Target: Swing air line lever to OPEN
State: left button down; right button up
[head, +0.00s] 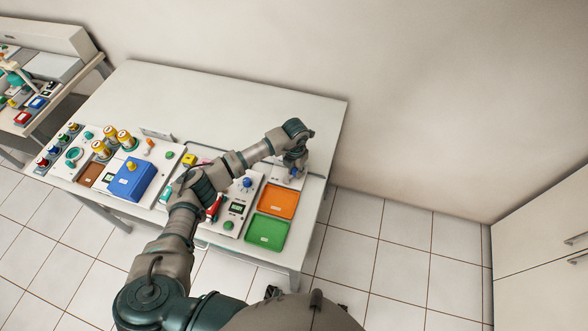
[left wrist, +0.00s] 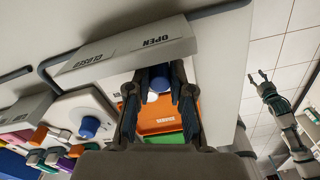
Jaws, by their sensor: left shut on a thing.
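In the head view my left gripper (head: 291,170) points down at the panel's far right, and the block is hidden there. My right gripper (left wrist: 261,79) shows at the right of the left wrist view, empty, its fingers apart.
An orange tray (head: 277,201) and a green tray (head: 267,232) lie close in front of my left gripper. A blue dial (head: 247,184) and a blue box (head: 132,180) are farther left. The table's back (head: 230,100) is clear.

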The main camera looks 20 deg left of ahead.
pick_arm(q)
jog(key=shift+s+d+m+b, duration=0.25)
jog(key=shift+m+b, duration=0.1)
jog(key=shift+m, duration=0.75)
pick_arm(e)
jog(key=shift+w+a+r, duration=0.15)
jog(key=shift+w, duration=0.45)
jog(key=shift+w+a+r, duration=0.1)
jog(key=shift+w+r, duration=0.05)
jog(key=shift+w, duration=0.5)
pick_arm(q)
jog(key=c, duration=1)
grip_release()
jog(key=shift+c, duration=0.2)
notch_tip(320, 180, up, 12)
jog(key=shift+f, duration=0.15)
